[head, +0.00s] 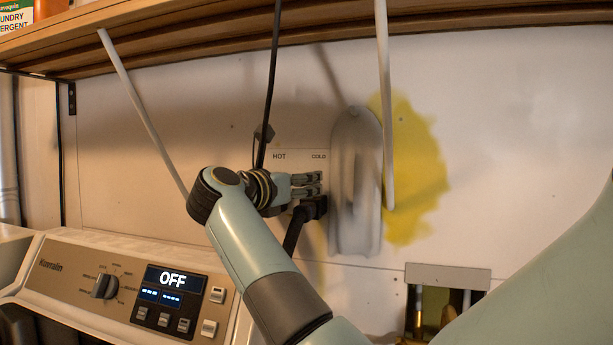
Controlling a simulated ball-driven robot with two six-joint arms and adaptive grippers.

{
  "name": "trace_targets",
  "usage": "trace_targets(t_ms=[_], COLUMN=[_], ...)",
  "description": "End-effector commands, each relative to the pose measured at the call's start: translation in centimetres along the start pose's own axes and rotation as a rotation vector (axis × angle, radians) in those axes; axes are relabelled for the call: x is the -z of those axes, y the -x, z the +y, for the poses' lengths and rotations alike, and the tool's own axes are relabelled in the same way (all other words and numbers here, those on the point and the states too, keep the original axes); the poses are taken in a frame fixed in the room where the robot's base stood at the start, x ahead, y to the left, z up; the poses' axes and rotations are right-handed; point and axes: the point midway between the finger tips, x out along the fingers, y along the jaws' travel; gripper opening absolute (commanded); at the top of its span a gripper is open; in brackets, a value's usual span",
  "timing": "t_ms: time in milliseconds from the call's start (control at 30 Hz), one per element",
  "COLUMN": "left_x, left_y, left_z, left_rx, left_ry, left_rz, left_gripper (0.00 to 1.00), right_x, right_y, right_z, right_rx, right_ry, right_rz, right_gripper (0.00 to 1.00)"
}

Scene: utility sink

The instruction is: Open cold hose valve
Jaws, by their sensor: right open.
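The valve plate (290,162) is on the wall, with HOT printed at its left and COLD at its right. My right gripper (317,184) is in front of the plate, below the COLD label. Its two fingers point right and are apart, with a narrow gap between them. The cold valve handle cannot be made out clearly behind the fingers; I cannot tell whether they touch it. A dark hose with a black fitting (314,207) hangs just below the fingers. My left gripper is not in view.
A grey rounded panel (356,225) stands close to the right of the fingers. White rods (384,100) and a black cord (270,90) hang from the wooden shelf (230,35). The washer panel (120,285) reads OFF at lower left. A wall opening (447,278) is at lower right.

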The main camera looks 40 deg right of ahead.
Motion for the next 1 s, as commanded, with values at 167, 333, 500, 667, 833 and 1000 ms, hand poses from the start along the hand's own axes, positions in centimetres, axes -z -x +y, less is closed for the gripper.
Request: trace_targets(t_ms=[167,333,500,667,833,1000], left_x=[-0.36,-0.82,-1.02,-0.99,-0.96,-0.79], left_y=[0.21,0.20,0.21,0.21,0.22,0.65], left_z=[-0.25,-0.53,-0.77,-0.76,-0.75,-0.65], left_rx=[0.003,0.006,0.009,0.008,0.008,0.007], left_ry=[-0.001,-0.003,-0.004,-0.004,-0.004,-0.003], left_rz=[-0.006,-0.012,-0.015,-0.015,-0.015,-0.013], left_gripper=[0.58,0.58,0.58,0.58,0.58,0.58], right_x=[0.01,0.05,0.03,0.02,0.01,0.02], right_y=[-0.37,-0.37,-0.36,-0.36,-0.36,-0.49], right_z=[-0.13,-0.13,-0.13,-0.12,-0.13,-0.64], right_rx=[-0.001,-0.001,-0.001,-0.001,-0.002,-0.083], right_ry=[0.001,0.001,0.001,0.001,0.001,0.002], right_rz=[0.000,0.000,0.000,0.000,0.000,0.000], right_gripper=[0.44,0.44,0.27,0.06,0.00,0.00])
